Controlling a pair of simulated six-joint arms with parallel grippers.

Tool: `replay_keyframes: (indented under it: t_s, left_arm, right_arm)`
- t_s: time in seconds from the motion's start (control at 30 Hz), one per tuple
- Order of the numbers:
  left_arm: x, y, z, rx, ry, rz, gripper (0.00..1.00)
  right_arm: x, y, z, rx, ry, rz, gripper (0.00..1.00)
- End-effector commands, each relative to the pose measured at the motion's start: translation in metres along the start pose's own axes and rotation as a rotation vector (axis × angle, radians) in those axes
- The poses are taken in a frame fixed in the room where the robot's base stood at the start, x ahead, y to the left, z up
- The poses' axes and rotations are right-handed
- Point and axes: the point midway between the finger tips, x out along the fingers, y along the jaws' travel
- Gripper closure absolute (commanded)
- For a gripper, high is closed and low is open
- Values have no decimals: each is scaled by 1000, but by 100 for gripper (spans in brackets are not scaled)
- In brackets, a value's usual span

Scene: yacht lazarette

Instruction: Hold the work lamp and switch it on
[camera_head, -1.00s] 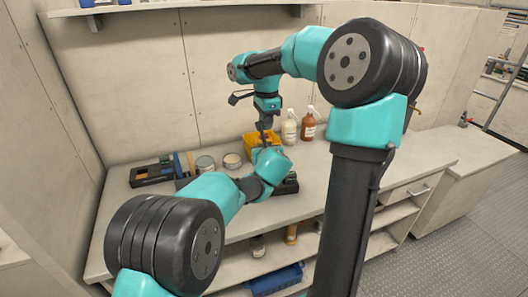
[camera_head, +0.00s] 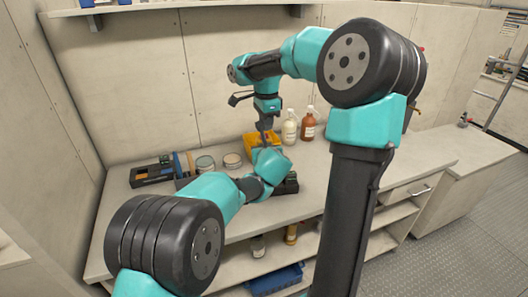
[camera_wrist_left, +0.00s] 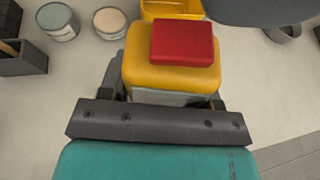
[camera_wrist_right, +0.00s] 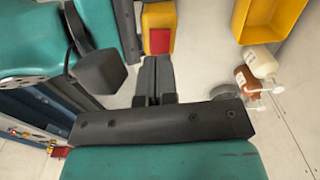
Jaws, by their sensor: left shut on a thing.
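The work lamp (camera_wrist_left: 165,75) is a yellow block with a red switch (camera_wrist_left: 183,43) on top. In the left wrist view my left gripper (camera_wrist_left: 163,92) is shut on it, one finger on each side. In the right wrist view the lamp (camera_wrist_right: 158,14) and its red switch (camera_wrist_right: 159,41) show just beyond my right gripper (camera_wrist_right: 155,62). The right fingers are together and empty, close to the switch; contact cannot be told. In the head view my right gripper (camera_head: 265,136) points down beside my left wrist, which hides the lamp and the left fingers.
A yellow bin (camera_head: 251,141) stands behind on the bench (camera_head: 330,172). A white bottle (camera_head: 290,128) and a brown bottle (camera_head: 308,127) are right of it. Two round tins (camera_head: 205,164) (camera_head: 232,160) and a dark tool tray (camera_head: 150,175) are at left. The bench's right part is clear.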

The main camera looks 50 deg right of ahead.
Motion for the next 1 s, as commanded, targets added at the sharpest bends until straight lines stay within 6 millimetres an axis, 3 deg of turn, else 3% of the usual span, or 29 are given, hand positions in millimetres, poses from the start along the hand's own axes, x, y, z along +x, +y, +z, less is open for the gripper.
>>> replay_keyframes:
  t_s: [1.0]
  left_arm:
    - [0, 0, 0, 0, 0, 0, 76]
  right_arm:
    - [9, 0, 0, 0, 0, 1, 100]
